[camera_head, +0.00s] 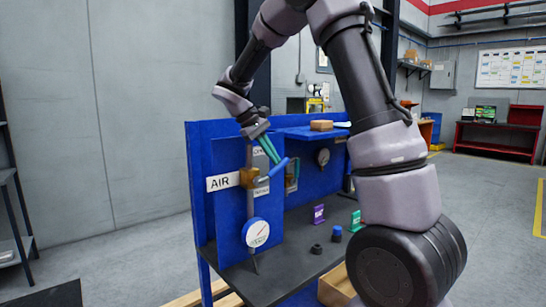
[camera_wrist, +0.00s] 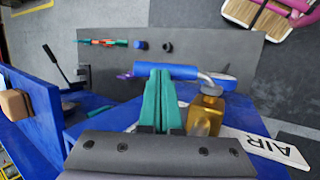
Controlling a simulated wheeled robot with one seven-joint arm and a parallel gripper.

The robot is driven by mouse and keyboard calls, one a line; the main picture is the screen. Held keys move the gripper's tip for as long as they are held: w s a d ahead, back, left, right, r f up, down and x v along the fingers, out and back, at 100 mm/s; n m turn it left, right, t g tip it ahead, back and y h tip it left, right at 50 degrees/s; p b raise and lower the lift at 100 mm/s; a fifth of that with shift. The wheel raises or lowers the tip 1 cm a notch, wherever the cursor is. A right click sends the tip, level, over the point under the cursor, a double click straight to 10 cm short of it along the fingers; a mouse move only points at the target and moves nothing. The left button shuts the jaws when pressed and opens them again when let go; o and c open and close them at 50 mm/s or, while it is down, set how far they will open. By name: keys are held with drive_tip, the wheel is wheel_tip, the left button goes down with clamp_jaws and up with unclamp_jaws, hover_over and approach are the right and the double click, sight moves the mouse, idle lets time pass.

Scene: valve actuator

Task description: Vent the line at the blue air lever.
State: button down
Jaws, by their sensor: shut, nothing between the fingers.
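The blue air lever (camera_head: 279,167) slants up and to the right from a brass valve (camera_head: 248,178) beside the AIR label (camera_head: 222,182) on the blue panel. In the wrist view the lever (camera_wrist: 180,72) runs sideways across the fingertips, with the brass valve (camera_wrist: 205,113) to their right. My gripper (camera_head: 274,158) has teal fingers, pressed together and empty, with their tips close to the lever. The wrist view also shows the shut fingers (camera_wrist: 160,73). I cannot tell whether they touch the lever.
A white-faced gauge (camera_head: 257,232) sits below the valve. A second valve (camera_head: 291,174) and a smaller gauge (camera_head: 323,157) are further right on the panel. Purple (camera_head: 319,213) and green (camera_head: 355,221) pieces stand on the dark bench top (camera_head: 290,262). A box (camera_head: 321,125) rests on the blue shelf.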

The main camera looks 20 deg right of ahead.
sight(281, 165)
drive_tip(key=shift+d, duration=0.1)
idle(0.3)
drive_tip(key=shift+w+d+f+g+y, duration=0.3)
drive_tip(key=shift+d+y, duration=0.2)
drive_tip(key=shift+y, duration=0.4)
drive_tip(key=shift+w+d+f+g+y, duration=0.15)
drive_tip(key=shift+d+f+g+y, duration=0.3)
drive_tip(key=shift+f+y, duration=0.35)
drive_tip(key=shift+w+d+f+n+y, duration=0.15)
drive_tip(key=shift+f+n+y, duration=0.15)
drive_tip(key=shift+y, duration=0.2)
drive_tip(key=shift+d+f, duration=0.2)
drive_tip(key=shift+f, duration=0.15)
